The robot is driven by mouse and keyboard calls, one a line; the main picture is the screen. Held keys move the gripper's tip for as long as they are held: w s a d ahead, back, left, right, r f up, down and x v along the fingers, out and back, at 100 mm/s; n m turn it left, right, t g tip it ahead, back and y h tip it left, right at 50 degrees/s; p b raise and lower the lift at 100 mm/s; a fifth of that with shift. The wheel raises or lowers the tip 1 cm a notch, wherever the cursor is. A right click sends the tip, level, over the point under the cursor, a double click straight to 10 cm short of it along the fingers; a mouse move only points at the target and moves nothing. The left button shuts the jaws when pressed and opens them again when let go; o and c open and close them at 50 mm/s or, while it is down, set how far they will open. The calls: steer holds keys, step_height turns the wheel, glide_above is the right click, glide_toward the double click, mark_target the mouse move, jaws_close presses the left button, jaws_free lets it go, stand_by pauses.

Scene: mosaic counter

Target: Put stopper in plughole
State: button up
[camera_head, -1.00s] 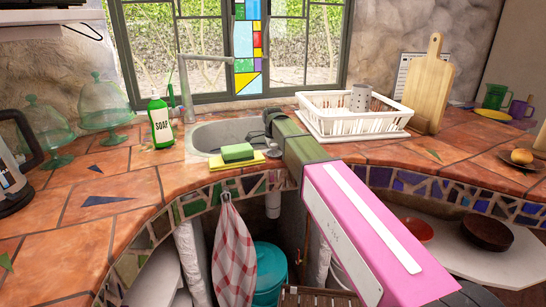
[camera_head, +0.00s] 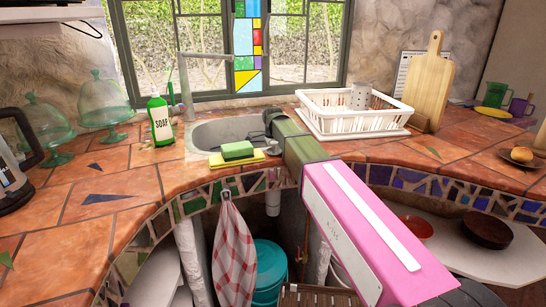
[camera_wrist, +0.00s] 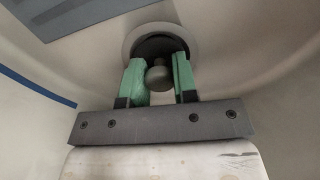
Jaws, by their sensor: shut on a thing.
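In the wrist view, my gripper (camera_wrist: 159,76) has its two green fingers on either side of the stopper's grey knob (camera_wrist: 157,76), shut on it. The dark disc of the stopper (camera_wrist: 158,46) shows beyond the knob, inside the pale round rim of the plughole (camera_wrist: 132,36). I cannot tell from this angle whether the stopper is fully seated. In the head view, my arm reaches over the counter edge into the sink (camera_head: 215,132), and the gripper and stopper are hidden there.
A green sponge (camera_head: 237,151) on a yellow cloth (camera_head: 222,164) lies at the sink's front edge. The soap bottle (camera_head: 160,121) stands left of the sink. The white dish rack (camera_head: 350,126) is to the right. A checked towel (camera_head: 233,255) hangs below the counter.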

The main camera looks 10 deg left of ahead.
steer(key=shift+f, duration=0.25)
steer(key=o, duration=1.5)
steer(key=shift+s+d+f, duration=0.1)
steer(key=shift+s, duration=0.05)
steer(key=shift+w+r, duration=0.2)
steer(key=shift+r, duration=6)
